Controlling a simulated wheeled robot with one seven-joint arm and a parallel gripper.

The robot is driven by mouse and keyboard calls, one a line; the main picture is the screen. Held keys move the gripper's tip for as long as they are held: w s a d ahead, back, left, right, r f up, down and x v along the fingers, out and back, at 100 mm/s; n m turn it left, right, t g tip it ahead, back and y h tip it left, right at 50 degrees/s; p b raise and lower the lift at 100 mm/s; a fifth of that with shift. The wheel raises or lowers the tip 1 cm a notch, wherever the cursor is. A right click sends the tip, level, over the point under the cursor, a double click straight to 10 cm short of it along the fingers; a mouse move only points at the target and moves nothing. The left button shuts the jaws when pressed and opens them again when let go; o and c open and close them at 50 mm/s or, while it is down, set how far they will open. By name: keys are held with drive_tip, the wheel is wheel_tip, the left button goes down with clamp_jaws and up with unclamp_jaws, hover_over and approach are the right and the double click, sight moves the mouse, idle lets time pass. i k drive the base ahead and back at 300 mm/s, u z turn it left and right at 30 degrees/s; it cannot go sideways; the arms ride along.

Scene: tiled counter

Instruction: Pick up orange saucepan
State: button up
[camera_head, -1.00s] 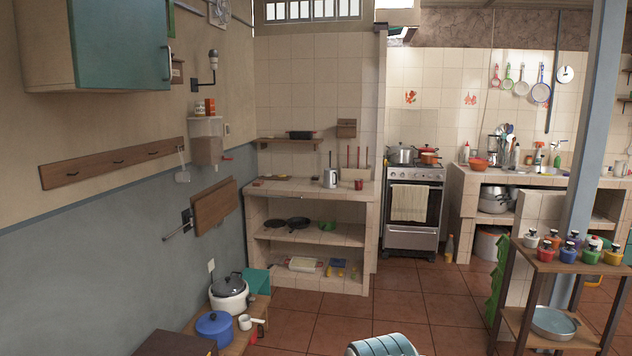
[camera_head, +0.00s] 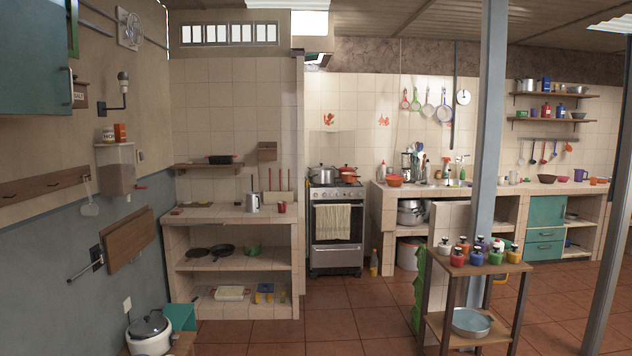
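An orange saucepan (camera_head: 348,174) sits on the right side of the stove top (camera_head: 337,185), beside a silver pot (camera_head: 322,174). It is small and far off, and its handle cannot be made out clearly. My gripper is not in view.
A pillar (camera_head: 487,130) and a small wooden table (camera_head: 478,268) with several colourful lidded jars stand at the front right. A tiled counter (camera_head: 230,212) stands left of the stove. A white rice cooker (camera_head: 149,335) is at the lower left. The tiled floor (camera_head: 345,315) before the stove is clear.

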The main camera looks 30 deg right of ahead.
sight(346, 176)
drive_tip(key=z, duration=0.15)
drive_tip(key=i, duration=0.9)
drive_tip(key=z, duration=0.6)
drive_tip(key=i, duration=1.55)
drive_tip(key=z, duration=0.6)
drive_tip(key=i, duration=3.15)
drive_tip(key=u, duration=0.2)
drive_tip(key=i, duration=2.05)
drive_tip(key=u, duration=0.25)
